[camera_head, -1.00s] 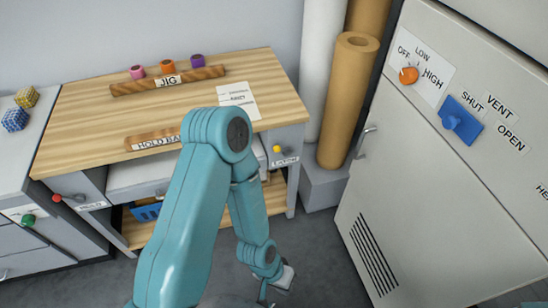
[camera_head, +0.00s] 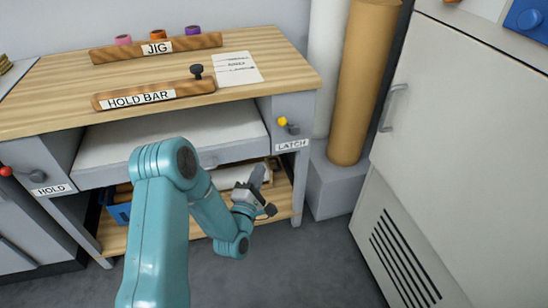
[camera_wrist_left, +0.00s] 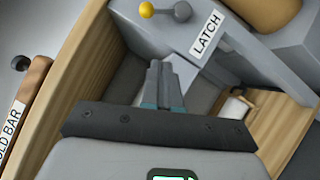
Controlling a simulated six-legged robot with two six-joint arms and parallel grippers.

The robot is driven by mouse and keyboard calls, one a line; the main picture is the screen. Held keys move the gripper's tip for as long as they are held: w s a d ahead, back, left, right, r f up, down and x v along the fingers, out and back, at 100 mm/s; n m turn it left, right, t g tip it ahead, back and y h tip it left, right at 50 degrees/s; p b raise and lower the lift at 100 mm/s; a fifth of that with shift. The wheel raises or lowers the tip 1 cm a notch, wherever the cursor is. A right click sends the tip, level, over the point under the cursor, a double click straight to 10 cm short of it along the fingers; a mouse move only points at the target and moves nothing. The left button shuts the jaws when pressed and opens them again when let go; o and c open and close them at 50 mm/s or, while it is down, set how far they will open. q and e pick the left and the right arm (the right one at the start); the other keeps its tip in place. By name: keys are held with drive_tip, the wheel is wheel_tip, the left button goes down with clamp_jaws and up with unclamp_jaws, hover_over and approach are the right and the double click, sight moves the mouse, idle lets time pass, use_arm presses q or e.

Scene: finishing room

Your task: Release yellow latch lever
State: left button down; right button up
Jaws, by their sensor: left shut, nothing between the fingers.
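The yellow latch lever (camera_head: 282,121) is a small yellow ball beside a dark knob, on the grey panel above the LATCH label (camera_head: 292,145) at the bench's right front. It also shows at the top of the left wrist view (camera_wrist_left: 147,9), with the LATCH label (camera_wrist_left: 206,32) below right of it. My left gripper (camera_head: 262,178) is below the lever, in front of the bench, apart from it. In the left wrist view its fingers (camera_wrist_left: 163,75) are together and empty, pointing up toward the panel. My right gripper is not in view.
The wooden HOLD BAR (camera_head: 155,94) and JIG bar (camera_head: 157,47) lie on the bench top. A red knob (camera_head: 6,171) is by the HOLD label at left. Brown rolls (camera_head: 362,90) and a grey cabinet (camera_head: 455,130) stand to the right. The floor in front is clear.

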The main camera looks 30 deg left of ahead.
use_arm(q)
drive_tip(key=shift+s+a+r+n+t+y, duration=0.3)
drive_tip(key=shift+a+r+n+y, duration=0.15)
drive_tip(key=shift+a+n, duration=0.2)
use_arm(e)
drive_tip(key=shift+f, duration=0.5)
use_arm(q)
drive_tip(key=b, duration=0.2)
approach(288, 126)
drive_tip(key=shift+w+a+r, duration=1.4)
drive_tip(key=shift+w+a, duration=0.2)
drive_tip(key=shift+a, duration=0.55)
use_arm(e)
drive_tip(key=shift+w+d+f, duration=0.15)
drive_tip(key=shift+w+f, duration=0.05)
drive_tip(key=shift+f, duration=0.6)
use_arm(q)
drive_tip(key=shift+r, duration=0.1)
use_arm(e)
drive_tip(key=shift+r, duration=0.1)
